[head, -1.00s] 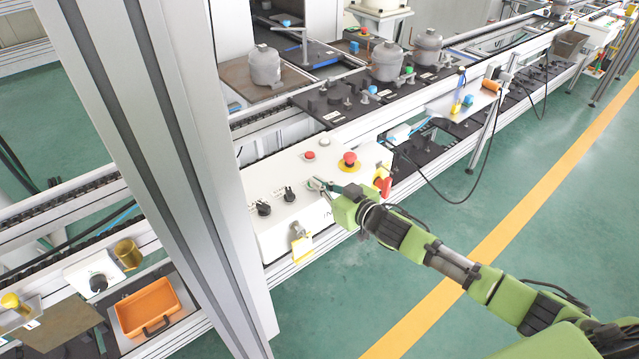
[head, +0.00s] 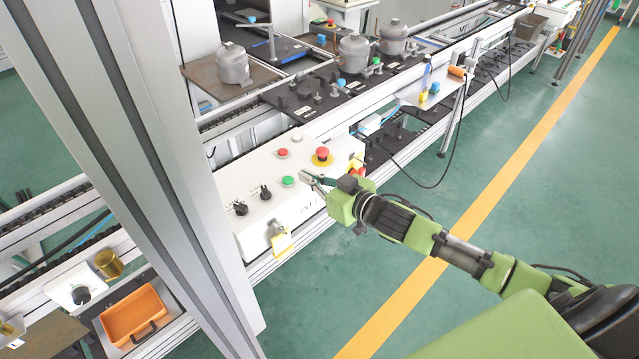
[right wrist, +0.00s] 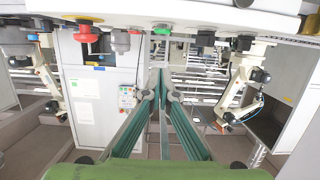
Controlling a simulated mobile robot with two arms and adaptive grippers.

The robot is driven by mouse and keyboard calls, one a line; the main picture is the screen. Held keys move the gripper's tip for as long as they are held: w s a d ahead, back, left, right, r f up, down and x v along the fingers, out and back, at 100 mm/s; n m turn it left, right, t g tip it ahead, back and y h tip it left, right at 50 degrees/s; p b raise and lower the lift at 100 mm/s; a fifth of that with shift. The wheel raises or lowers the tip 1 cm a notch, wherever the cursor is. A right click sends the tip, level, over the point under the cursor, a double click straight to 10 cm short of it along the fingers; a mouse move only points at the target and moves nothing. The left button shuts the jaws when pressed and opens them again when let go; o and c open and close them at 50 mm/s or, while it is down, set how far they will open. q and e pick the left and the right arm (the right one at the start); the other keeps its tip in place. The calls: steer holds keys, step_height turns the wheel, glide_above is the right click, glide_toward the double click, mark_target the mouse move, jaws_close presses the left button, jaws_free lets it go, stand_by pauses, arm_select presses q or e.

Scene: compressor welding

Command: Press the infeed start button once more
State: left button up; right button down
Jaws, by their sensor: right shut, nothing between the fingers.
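The infeed control box (head: 265,205) is white and has a green button (head: 288,181) on its sloped top, which I take as the start button. My right gripper (head: 304,176) is shut and empty, its tips just right of the green button and apart from it in the picture. I cannot tell its height above the panel. In the right wrist view the shut fingers (right wrist: 159,72) point forward, and the green button (right wrist: 161,31) shows above their tips. My left gripper is not in view.
A red button (head: 283,153), a red emergency stop (head: 322,155) and black knobs (head: 265,192) share the panel. A yellow tag (head: 281,243) hangs in front. A silver post (head: 130,150) stands at left. Compressors (head: 233,64) sit on the line behind.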

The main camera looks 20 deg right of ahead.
steer(key=v, duration=0.4)
steer(key=shift+w+r+b, duration=0.1)
steer(key=shift+r+b, duration=0.05)
steer(key=shift+b, duration=0.2)
stand_by(0.4)
